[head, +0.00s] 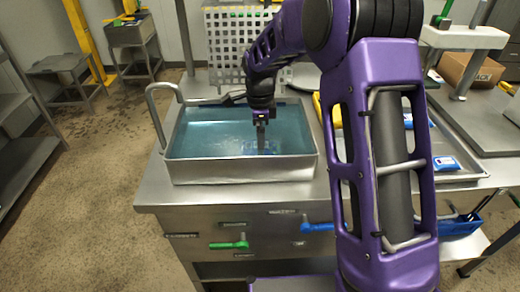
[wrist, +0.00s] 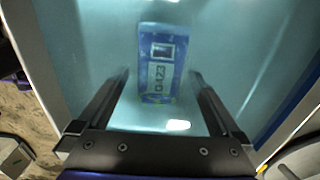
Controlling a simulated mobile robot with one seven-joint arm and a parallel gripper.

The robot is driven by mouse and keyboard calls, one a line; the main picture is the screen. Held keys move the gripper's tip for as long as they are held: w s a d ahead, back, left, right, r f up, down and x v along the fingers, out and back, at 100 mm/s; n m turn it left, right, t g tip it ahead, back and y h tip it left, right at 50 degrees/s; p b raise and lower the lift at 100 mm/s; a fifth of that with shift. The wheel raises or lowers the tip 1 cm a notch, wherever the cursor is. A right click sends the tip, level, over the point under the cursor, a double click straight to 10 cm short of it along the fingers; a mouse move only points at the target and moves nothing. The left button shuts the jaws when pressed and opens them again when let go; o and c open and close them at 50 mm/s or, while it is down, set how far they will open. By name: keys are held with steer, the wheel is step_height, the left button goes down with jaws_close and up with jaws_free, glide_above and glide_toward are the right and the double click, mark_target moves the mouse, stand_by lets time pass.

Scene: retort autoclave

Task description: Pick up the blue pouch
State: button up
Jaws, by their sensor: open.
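The blue pouch (wrist: 157,68) lies under water in a metal basin (head: 240,172). In the wrist view it is upright in the picture, with a white panel and a small picture on its front, just ahead of and between the finger tips. In the head view, the pouch (head: 250,147) is a blurred pale patch beside the finger tips. My gripper (wrist: 158,75) is open, its two dark fingers spread on either side of the pouch's near end, with nothing held. In the head view, my gripper (head: 261,150) points down into the basin.
A tray to the right of the basin holds another blue and white pouch (head: 445,163). A curved metal pipe (head: 160,100) rises at the basin's left edge. A perforated rack (head: 235,50) stands behind it. A cardboard box (head: 470,70) sits at the back right.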

steer(key=shift+f, duration=0.55)
steer(key=shift+r, duration=0.1)
steer(key=c, duration=1.4)
